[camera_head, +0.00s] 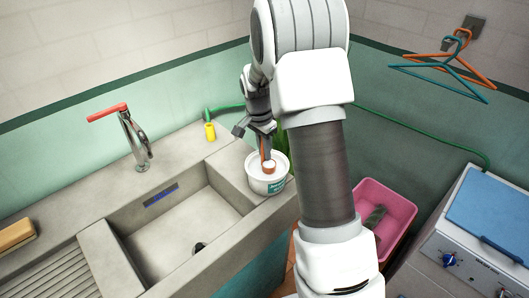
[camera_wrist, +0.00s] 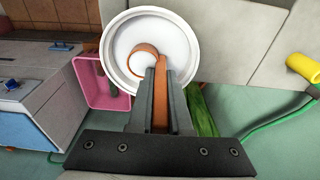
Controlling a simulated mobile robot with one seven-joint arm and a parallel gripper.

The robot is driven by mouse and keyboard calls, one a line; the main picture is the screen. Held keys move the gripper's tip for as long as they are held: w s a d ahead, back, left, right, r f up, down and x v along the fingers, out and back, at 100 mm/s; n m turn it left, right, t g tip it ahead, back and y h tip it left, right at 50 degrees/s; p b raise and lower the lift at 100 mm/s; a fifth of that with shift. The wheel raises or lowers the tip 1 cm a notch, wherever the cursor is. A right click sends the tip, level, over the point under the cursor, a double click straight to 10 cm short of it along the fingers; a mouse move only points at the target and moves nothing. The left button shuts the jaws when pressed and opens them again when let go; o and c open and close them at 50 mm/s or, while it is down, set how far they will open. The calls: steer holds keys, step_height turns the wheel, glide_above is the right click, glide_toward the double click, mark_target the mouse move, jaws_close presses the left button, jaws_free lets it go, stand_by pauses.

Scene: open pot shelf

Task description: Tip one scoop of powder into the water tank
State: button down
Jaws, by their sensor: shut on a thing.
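My gripper (camera_head: 266,140) is shut on the handle of an orange-brown scoop (camera_head: 268,166), pointing down over a white round tub (camera_head: 270,187) with a green label. The tub stands on the sink's counter corner. In the wrist view, my gripper (camera_wrist: 160,76) grips the handle, and the scoop's round bowl (camera_wrist: 137,47) looks white inside, over the tub's white contents. I cannot tell whether the bowl is in the powder or just above it. The tub's rim (camera_wrist: 109,70) shows around it. I cannot identify a water tank in either view.
A grey sink (camera_head: 160,232) with a red-handled tap (camera_head: 130,135) is left of the tub. A yellow object (camera_head: 210,131) and green hose (camera_head: 232,107) are behind. A pink basin (camera_head: 398,205) and white appliance (camera_head: 480,235) stand right. Hangers (camera_head: 445,68) hang on the wall.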

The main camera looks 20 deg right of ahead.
step_height(320, 180, up, 6)
steer(key=p, duration=0.3)
steer(key=shift+f, duration=0.2)
steer(key=shift+s, duration=0.1)
